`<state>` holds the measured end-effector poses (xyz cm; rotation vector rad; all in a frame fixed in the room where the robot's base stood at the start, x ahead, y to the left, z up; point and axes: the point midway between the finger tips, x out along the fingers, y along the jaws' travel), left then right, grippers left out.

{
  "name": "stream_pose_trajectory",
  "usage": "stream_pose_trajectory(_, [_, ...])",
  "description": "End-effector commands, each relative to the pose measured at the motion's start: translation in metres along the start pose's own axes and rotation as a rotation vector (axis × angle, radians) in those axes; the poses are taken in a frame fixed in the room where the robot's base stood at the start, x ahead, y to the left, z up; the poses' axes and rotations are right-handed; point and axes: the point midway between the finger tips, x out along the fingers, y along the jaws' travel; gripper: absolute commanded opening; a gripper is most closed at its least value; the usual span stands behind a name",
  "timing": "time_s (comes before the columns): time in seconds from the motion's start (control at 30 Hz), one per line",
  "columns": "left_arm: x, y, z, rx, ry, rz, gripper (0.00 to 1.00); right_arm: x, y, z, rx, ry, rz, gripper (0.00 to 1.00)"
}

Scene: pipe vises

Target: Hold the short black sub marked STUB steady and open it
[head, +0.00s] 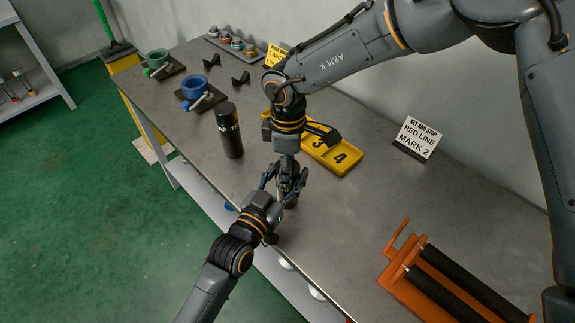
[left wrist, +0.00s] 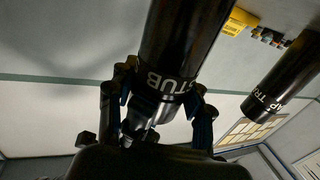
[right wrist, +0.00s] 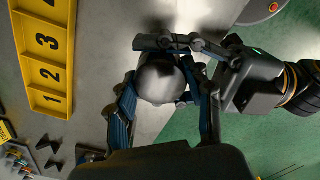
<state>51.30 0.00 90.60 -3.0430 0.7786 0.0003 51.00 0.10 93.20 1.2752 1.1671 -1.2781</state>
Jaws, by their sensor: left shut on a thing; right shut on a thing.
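The short black sub marked STUB (left wrist: 182,45) stands upright at the bench's front edge. In the left wrist view my left gripper (left wrist: 160,108) is shut around it at the white STUB lettering. In the head view my left gripper (head: 280,188) comes from the front, and the sub is mostly hidden by both grippers. My right gripper (head: 287,168) points down from above and is shut on the sub's upper end. In the right wrist view the round grey top (right wrist: 160,80) sits between the right fingers (right wrist: 162,95). Whether the sub's parts have separated cannot be told.
A taller black tube (head: 229,135) stands left of the grippers. A yellow numbered tray (head: 345,163) lies behind. Blue (head: 195,87) and green (head: 157,59) vises are at far left. An orange roller stand (head: 400,262) is at right front; bare bench lies between.

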Motion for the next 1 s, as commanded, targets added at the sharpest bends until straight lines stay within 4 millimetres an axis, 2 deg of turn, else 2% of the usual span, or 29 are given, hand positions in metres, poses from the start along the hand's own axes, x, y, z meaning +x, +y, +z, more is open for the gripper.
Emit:
stream_pose_trajectory(0.07, [0.000, 0.001, 0.000, 0.000, 0.001, 0.002, 0.00, 0.000, 0.001, 0.000, 0.001, 0.000, 0.003, 0.13])
stream_pose_trajectory(0.1, [0.000, 0.001, 0.000, 0.000, 0.001, 0.002, 0.00, 0.000, 0.001, 0.000, 0.001, 0.000, 0.003, 0.53])
stream_pose_trajectory(0.2, [0.000, 0.001, 0.000, 0.000, 0.001, 0.002, 0.00, 0.000, 0.001, 0.000, 0.002, 0.000, 0.003, 0.73])
stream_pose_trajectory(0.57, [0.000, 0.001, 0.000, -0.001, 0.001, 0.002, 0.00, -0.002, 0.001, 0.000, 0.005, 0.001, 0.002, 0.74])
stream_pose_trajectory(0.9, [0.000, 0.001, 0.000, -0.001, 0.000, 0.002, 0.00, -0.041, 0.001, 0.000, 0.005, 0.001, 0.003, 0.74])
stream_pose_trajectory(1.0, [0.000, 0.001, 0.000, -0.001, 0.000, 0.002, 0.00, -0.045, 0.000, 0.000, 0.006, 0.001, 0.001, 0.74])
